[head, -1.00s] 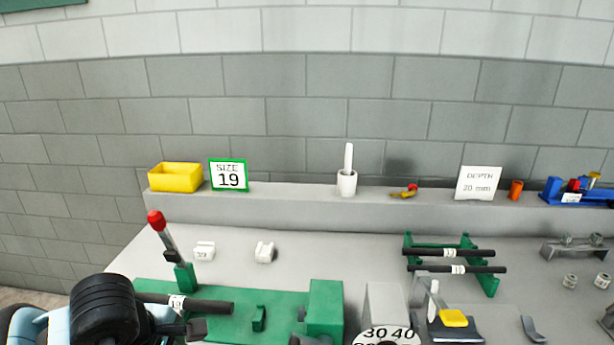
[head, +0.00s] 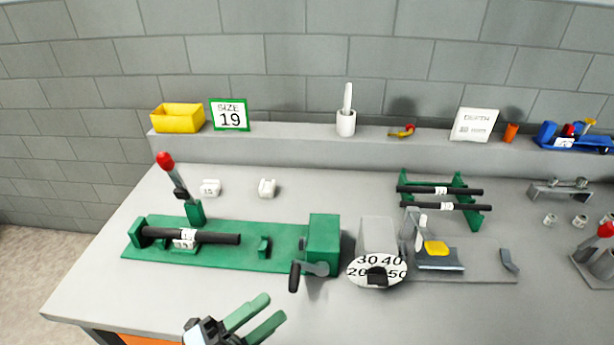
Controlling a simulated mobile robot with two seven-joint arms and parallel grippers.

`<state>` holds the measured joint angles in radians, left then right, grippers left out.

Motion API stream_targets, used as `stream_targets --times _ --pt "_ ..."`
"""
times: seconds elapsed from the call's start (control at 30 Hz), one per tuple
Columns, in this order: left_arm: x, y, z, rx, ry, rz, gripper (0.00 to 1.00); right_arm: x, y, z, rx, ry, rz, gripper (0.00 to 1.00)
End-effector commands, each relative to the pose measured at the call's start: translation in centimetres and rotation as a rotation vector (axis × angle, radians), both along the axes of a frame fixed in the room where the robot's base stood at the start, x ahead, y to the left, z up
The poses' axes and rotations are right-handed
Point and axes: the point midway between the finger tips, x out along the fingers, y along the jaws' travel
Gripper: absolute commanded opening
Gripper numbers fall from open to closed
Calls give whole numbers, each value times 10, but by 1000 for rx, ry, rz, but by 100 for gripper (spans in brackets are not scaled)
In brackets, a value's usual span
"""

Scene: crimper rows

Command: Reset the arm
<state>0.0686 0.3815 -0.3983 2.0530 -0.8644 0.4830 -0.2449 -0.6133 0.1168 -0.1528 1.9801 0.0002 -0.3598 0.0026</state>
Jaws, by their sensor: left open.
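My left gripper (head: 258,316) is at the bottom of the head view, its two green fingers apart and nothing between them. It is over the front part of the grey table (head: 90,290), in front of the green crimper bench (head: 220,256). A black rod labelled 19 (head: 215,238) lies on the bench's left part, apart from the gripper. The red-knobbed lever (head: 166,162) stands tilted at the bench's back left. A crank handle (head: 300,272) sits at the green block (head: 323,245). My right gripper is not in view.
A dial with numbers (head: 364,280) stands right of the bench. A green rack (head: 480,215) holds two black rods. White blocks (head: 267,188) lie behind the bench. A yellow bin (head: 178,118) and a SIZE 19 sign (head: 230,115) stand on the back ledge. The table's front left is clear.

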Motion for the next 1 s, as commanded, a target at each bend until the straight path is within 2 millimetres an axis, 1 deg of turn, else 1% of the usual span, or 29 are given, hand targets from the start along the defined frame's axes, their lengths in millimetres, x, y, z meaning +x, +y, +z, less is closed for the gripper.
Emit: stream_targets --times 0.03,0.07,0.13,0.17,0.2,0.23,0.27,0.3,0.37,0.4,0.47,0.5,0.6,0.7,0.8,1.0 --pt "2 13 -13 -80 139 78 51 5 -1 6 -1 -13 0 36" --pt "4 22 -23 -128 224 124 51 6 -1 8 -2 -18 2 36" --pt "3 44 -51 -237 426 236 51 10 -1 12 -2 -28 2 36" --pt "0 53 -65 -282 515 284 51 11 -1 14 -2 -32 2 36" --pt "-6 66 -86 -340 632 350 51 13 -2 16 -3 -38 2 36" --pt "-13 74 -102 -385 721 397 51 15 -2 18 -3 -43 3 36" --pt "-20 83 -118 -426 808 447 51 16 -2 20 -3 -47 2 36" --pt "-33 93 -139 -479 919 507 51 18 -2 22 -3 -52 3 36" --pt "-55 106 -168 -552 1073 592 51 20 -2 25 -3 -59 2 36" --pt "-71 113 -186 -594 1168 646 51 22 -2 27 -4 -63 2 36" --pt "-96 121 -209 -652 1296 717 51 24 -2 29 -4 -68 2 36" --pt "-112 125 -222 -684 1370 759 51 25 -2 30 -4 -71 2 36" --pt "-146 130 -245 -751 1516 839 51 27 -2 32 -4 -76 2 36" --pt "-168 133 -258 -789 1603 888 51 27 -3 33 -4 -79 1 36" --pt "-178 133 -264 -808 1644 910 51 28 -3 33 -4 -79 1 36" --pt "-180 133 -265 -809 1651 913 51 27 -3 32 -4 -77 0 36"
